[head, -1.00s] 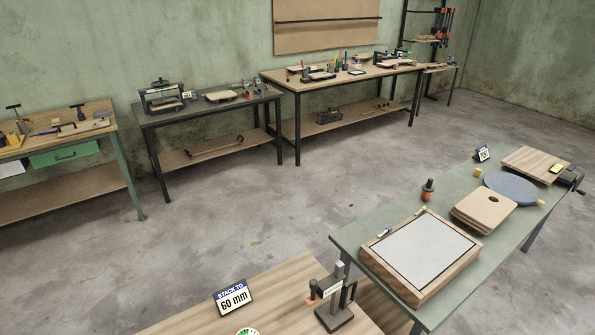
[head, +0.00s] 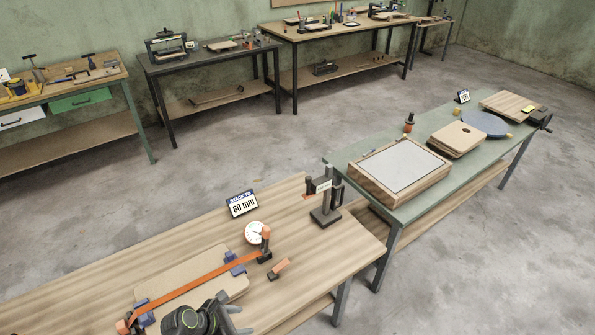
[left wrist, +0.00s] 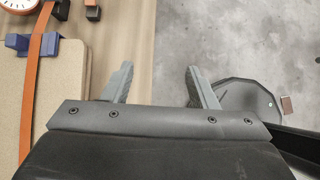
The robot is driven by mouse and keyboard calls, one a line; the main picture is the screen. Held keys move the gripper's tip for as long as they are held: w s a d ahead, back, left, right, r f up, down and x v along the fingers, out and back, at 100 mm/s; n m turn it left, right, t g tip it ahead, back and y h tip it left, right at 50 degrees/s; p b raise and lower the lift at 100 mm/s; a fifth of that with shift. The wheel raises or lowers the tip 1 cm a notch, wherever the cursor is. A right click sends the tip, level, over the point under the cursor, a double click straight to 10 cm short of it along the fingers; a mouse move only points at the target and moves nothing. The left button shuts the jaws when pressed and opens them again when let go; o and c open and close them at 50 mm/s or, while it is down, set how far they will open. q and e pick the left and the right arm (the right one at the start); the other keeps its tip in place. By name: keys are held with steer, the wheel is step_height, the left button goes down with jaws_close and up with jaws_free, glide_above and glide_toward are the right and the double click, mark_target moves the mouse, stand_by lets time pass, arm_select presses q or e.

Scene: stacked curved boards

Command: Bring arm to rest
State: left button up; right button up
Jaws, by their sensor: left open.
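My left gripper (head: 236,319) shows at the bottom edge of the head view, at the front of the tan boards (head: 215,262) on the wooden table (head: 90,282). In the left wrist view my left gripper (left wrist: 160,82) has its two grey fingers wide apart, with nothing between them. The boards (left wrist: 65,105) lie to the left of the fingers there, apart from them. An orange strap (head: 195,284) runs across the boards, with blue blocks (head: 235,262) at their edges. My right gripper is not in view.
A round dial (head: 257,233), a "60 mm" sign (head: 242,204) and an upright gauge stand (head: 325,208) stand on the table. A green table (head: 405,210) with a framed plate (head: 400,165) stands at the right. In the wrist view, bare floor (left wrist: 225,40) lies beyond the table edge.

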arm_select(q)
steer(key=s+a+f+m+g+y+b, duration=0.1)
steer(key=s+a+f+m+y+b, duration=0.15)
steer(key=s+f, duration=0.4)
steer(key=s+a+f+m+y+b, duration=0.1)
steer(key=s+a+f+m+b, duration=0.2)
steer(key=f, duration=0.6)
steer(key=s+a+f+m+g+y+b, duration=0.1)
steer(key=s+a+f+m+y+b, duration=0.1)
steer(key=s+a+f+m, duration=0.45)
steer(key=s+a+f+m+y+b, duration=0.1)
steer(key=s+f+m+b, duration=0.2)
steer(key=s+f+m, duration=0.3)
steer(key=s+a+f+m+g+y+b, duration=0.1)
steer(key=s+f+m, duration=0.5)
steer(key=s, duration=0.8)
step_height(320, 180, down, 3)
steer(key=shift+s+a+f+g+b, duration=0.15)
steer(key=shift+a+g+b, duration=0.25)
steer(key=shift+b, duration=0.75)
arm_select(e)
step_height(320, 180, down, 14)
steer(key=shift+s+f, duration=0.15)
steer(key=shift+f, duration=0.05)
arm_select(q)
steer(key=shift+c, duration=0.4)
